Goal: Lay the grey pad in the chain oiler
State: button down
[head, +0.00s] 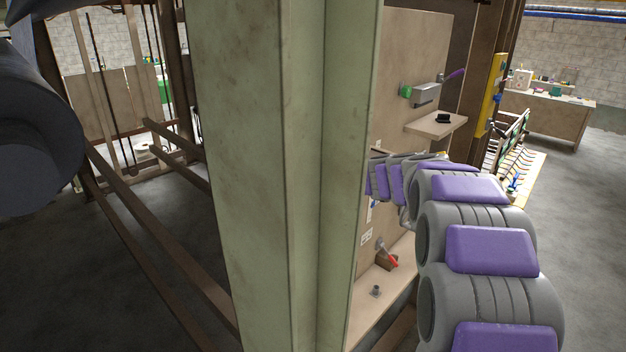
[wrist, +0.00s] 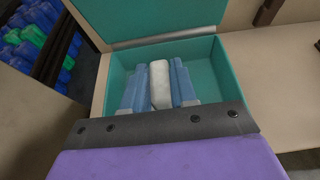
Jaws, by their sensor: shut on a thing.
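In the wrist view my gripper (wrist: 160,68) has its blue fingers closed on the two sides of a pale grey, rounded pad (wrist: 160,90). The fingers and pad point into an open box with a teal lining (wrist: 205,68), which I take to be the chain oiler. Its teal lid (wrist: 140,14) stands open at the back. The pad appears within the box's outline; I cannot tell whether it touches the floor. The box's near side is hidden by my gripper's grey and purple body. In the head view my gripper, the pad and this box are hidden.
A green pillar (head: 285,170) stands close in front in the head view, with my arm passing to its right. A tan panel carries a small shelf (head: 430,124) with a black object. A red-handled tool (head: 390,260) lies on the lower ledge. Blue and green items (wrist: 25,45) stand at left.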

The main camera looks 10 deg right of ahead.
jog(key=c, duration=1.2)
grip_release()
jog(key=shift+w+d+f, duration=0.15)
jog(key=shift+d, duration=0.55)
jog(key=shift+o, duration=0.5)
jog(key=shift+d, duration=0.3)
jog(key=shift+o, duration=0.9)
jog(key=shift+a, duration=0.8)
jog(key=v, duration=1.2)
jog(key=shift+d, duration=0.35)
jog(key=shift+a, duration=0.1)
